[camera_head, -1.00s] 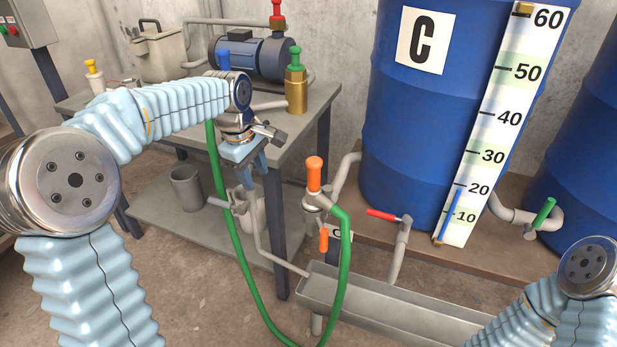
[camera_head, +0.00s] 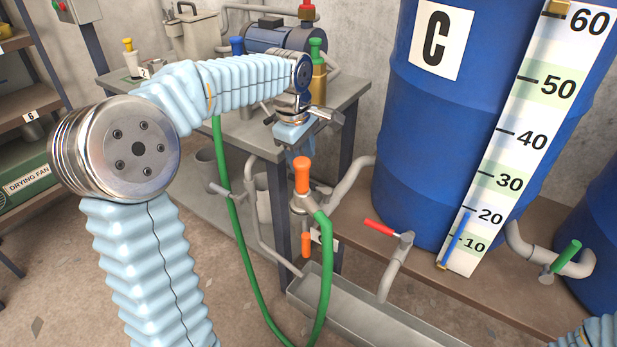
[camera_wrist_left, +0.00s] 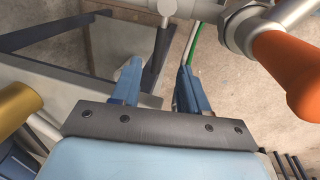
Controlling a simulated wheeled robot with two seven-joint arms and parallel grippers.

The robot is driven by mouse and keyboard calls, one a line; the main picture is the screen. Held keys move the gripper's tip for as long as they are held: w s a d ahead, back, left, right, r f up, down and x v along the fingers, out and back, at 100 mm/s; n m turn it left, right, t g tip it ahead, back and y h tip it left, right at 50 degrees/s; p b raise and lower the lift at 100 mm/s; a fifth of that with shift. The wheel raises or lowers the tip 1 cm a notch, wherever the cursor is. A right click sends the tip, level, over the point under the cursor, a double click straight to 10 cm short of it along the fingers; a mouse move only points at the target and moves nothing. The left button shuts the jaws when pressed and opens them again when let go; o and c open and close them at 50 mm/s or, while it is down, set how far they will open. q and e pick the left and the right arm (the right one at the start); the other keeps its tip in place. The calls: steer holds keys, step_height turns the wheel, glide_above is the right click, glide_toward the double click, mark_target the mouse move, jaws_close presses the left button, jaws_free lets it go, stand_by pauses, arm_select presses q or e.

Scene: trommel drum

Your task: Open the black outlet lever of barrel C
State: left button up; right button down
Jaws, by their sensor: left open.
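Barrel C (camera_head: 425,120) is a blue drum with a white C label, standing on a low brown platform. I cannot make out a black lever on it. A bent grey outlet pipe (camera_head: 392,270) in front of it carries a red lever (camera_head: 380,228). Another grey pipe (camera_head: 350,185) runs from its left side towards a valve with orange handles (camera_head: 302,176). A small card beside that valve is partly hidden by the green hose. My left gripper (camera_head: 298,155) is open and empty, pointing down just behind the upper orange handle; its fingers show apart in the wrist view (camera_wrist_left: 157,75).
A grey table (camera_head: 240,128) with a pump (camera_head: 285,40) and a brass cylinder (camera_head: 318,82) stands behind my left arm. A green hose (camera_head: 323,270) hangs to the floor. A metal trough (camera_head: 365,315) lies below the outlets. A green lever (camera_head: 566,256) is at the right.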

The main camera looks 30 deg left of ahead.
arm_select(q)
steer(key=f, duration=0.2)
steer(key=w+f, duration=0.1)
steer(key=f, duration=0.5)
steer(key=shift+w, duration=0.3)
steer(key=shift+r, duration=0.1)
jaws_close()
